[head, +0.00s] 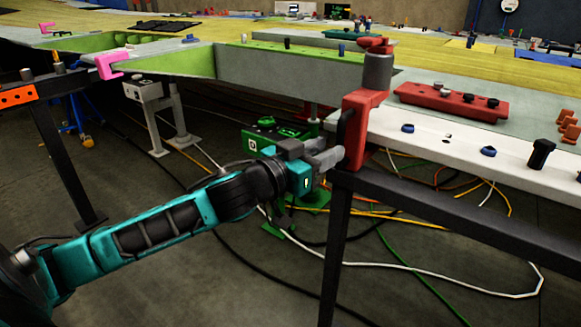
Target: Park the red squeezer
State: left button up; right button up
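The red squeezer (361,128) stands upright at the near left corner of the white-topped bench, right of centre in the head view. It has a grey cylinder near its top, a red head above that and a black handle on its left side. My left gripper (335,157) reaches in from the left, its grey fingers at the lower left side of the squeezer, by the handle. The fingertips overlap the squeezer's edge, so whether they are closed on it cannot be told. My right gripper is not in view.
The white bench top (460,148) carries blue knobs and a black peg (540,153). A red block (452,101) lies behind. A dark bench rail (470,205) runs along the front. A green machine (270,135) stands behind my gripper; cables cover the floor. Pink clamps (112,64) sit at left.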

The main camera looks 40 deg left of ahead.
pick_arm(q)
jog(key=v, duration=0.9)
jog(key=shift+b, duration=0.3)
jog(key=shift+w, duration=0.1)
jog(key=s+f+n+g+y+p, duration=0.1)
jog(key=s+f+g+y, duration=0.15)
jog(key=f, duration=1.55)
jog(key=s+d+f+g, duration=0.2)
jog(key=s+d+f, duration=0.2)
jog(key=f, duration=0.3)
jog(key=s+d+f+m+g+p, duration=0.1)
jog(key=s+d+f+g, duration=0.1)
jog(key=s+d+f, duration=0.3)
jog(key=shift+d+f+h, duration=0.35)
jog(key=shift+d+f, duration=0.3)
jog(key=shift+f, duration=0.3)
